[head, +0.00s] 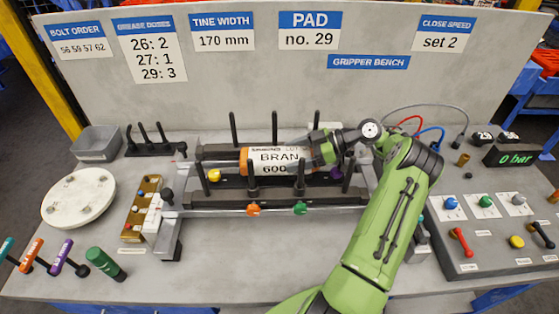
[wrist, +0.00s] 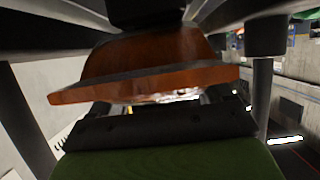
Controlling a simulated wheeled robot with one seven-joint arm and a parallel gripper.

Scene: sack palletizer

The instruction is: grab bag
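The bag (head: 277,161) lies lengthwise in a dark rig in the middle of the bench. It has a white label reading BRAN 600 and an orange left end. My gripper (head: 322,149) is at the bag's right end, low between the rig's upright black tines, and covers that end. In the wrist view an orange-brown piece (wrist: 145,75) with a flat lip fills the middle, close above a dark bar and a green part. I cannot tell what the piece belongs to. Whether my fingers touch the bag is hidden.
The rig (head: 205,210) has upright tines and coloured knobs along its front. A grey bin (head: 96,143), a round white plate (head: 79,197) and a brass block (head: 141,208) stand left. A control panel (head: 490,232) and a 0 bar display (head: 515,156) are right. A signboard stands behind.

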